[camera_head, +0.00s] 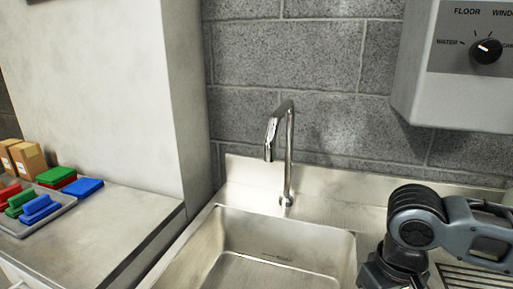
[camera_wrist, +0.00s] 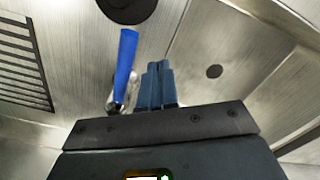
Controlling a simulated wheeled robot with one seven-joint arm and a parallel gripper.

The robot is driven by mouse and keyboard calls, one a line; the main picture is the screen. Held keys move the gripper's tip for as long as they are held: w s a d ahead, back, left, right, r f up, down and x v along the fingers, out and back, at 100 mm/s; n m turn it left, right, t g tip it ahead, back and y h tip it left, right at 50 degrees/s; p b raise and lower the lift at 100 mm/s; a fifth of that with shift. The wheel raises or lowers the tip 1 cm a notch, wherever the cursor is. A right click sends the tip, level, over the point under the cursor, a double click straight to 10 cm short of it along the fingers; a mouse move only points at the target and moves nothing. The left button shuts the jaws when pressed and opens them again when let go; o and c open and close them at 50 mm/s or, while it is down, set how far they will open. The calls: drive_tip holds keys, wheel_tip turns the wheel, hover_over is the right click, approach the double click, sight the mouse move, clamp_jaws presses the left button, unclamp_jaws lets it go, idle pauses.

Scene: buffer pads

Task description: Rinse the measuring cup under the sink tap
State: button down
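The sink tap (camera_head: 285,150), a curved chrome spout, stands behind the steel sink basin (camera_head: 338,240) in the head view. No water shows at its mouth there. My gripper (camera_wrist: 158,66) shows in the wrist view with its two grey-blue fingers close together and nothing visible between them. A bright blue bar-like thing (camera_wrist: 124,60) with shiny metal at its lower end stands left of the fingers, apart from them. I cannot tell whether it is part of the measuring cup. No cup is clearly visible. In the head view my arm is right of the basin and the fingertips are hidden.
A wall box with a dial (camera_head: 486,50) hangs above the right side. The left counter (camera_head: 125,215) holds a tray (camera_head: 62,213) of coloured blocks and cardboard boxes (camera_head: 28,158).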

drive_tip(key=shift+f, duration=0.25)
drive_tip(key=shift+s+d+p, duration=0.3)
drive_tip(key=shift+s+d, duration=0.35)
drive_tip(key=shift+d, duration=0.2)
drive_tip(key=shift+s+d, duration=0.25)
drive_tip(key=shift+d, duration=0.25)
drive_tip(key=shift+s+d, duration=0.2)
drive_tip(key=shift+d, duration=0.35)
